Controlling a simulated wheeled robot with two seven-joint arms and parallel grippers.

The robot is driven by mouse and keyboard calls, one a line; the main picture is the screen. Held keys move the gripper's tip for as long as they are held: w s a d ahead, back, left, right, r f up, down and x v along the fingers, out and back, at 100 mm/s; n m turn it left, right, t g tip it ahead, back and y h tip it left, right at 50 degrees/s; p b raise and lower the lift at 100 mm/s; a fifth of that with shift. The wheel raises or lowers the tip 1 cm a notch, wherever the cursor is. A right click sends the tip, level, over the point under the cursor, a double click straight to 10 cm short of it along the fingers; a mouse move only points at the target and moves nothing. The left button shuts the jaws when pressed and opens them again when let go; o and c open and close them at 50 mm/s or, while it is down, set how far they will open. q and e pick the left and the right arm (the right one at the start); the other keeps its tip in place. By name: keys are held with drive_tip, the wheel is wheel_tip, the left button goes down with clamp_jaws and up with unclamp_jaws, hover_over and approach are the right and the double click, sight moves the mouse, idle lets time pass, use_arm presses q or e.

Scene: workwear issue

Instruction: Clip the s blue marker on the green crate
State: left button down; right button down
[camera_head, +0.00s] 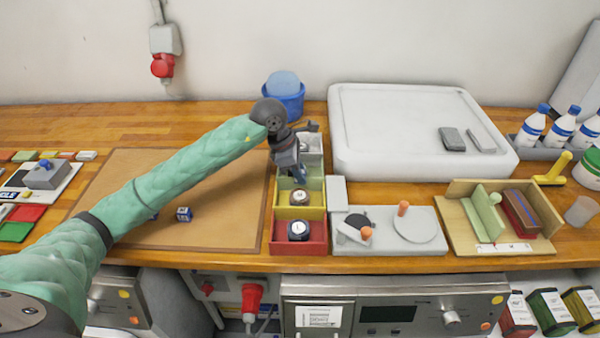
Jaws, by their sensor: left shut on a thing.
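The green crate (315,183) stands in a row of small coloured crates right of the brown mat. My left gripper (297,174) reaches over the green crate from the left, pointing down. It is shut on a small blue thing (301,174), which looks like the s blue marker; its lettering cannot be read. The blue thing is at the green crate, but whether it touches the rim is hidden by the gripper. My right gripper is not in view.
A pale grey crate (313,158) is behind. Blue cubes (184,214) lie on the brown mat (226,208). A grey fixture (395,241) stands right of the crates.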

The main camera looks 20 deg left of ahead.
use_arm(q)
drive_tip(key=shift+f, duration=0.15)
drive_tip(key=c, duration=0.8)
unclamp_jaws()
drive_tip(key=shift+r+p, duration=0.35)
drive_tip(key=shift+r, duration=3.15)
drive_tip(key=shift+r, duration=0.1)
